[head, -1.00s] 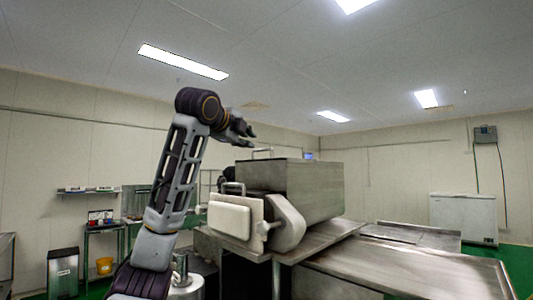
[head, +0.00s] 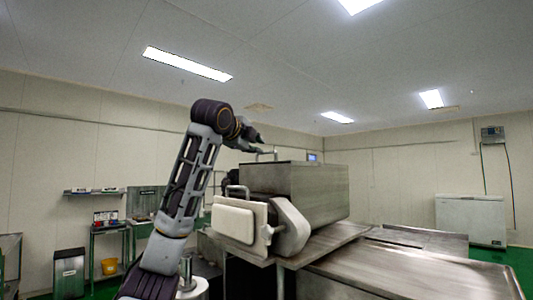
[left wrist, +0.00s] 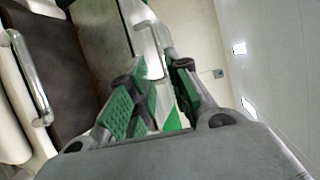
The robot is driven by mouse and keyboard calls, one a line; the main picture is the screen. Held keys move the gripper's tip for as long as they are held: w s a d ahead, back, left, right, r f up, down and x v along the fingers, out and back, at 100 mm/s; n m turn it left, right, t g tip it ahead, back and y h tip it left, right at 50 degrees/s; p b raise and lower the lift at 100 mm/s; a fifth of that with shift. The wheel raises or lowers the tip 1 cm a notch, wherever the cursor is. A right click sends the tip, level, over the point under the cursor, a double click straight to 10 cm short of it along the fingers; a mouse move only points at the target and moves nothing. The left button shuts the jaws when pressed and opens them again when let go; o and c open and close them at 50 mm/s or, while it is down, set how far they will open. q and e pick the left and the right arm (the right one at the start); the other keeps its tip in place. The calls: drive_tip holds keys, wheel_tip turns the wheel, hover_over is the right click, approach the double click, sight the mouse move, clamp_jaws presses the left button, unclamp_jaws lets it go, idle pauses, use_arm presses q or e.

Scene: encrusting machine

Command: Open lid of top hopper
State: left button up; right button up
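The top hopper (head: 308,190) is a grey metal box on the machine, and its lid looks shut. A thin lid handle (head: 266,153) stands up from its top near the left end. My left gripper (head: 260,143) is just above and beside this handle; I cannot tell whether they touch. In the left wrist view the two green-padded fingers of my left gripper (left wrist: 160,92) are apart, with a pale metal strip seen beyond the gap. Nothing is clearly held. My right gripper is not in view.
A white front panel (head: 235,222) with a metal handle (head: 237,189) juts out below the hopper, close to my left arm. A metal table (head: 400,272) extends to the right. A white chest freezer (head: 470,219) stands at the back right.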

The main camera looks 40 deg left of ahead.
sight(266, 153)
use_arm(q)
drive_tip(key=p+x, duration=0.2)
drive_tip(key=x, duration=0.8)
drive_tip(key=shift+w+f+p, duration=0.1)
drive_tip(key=shift+w+p, duration=0.2)
drive_tip(key=shift+p, duration=0.05)
clamp_jaws()
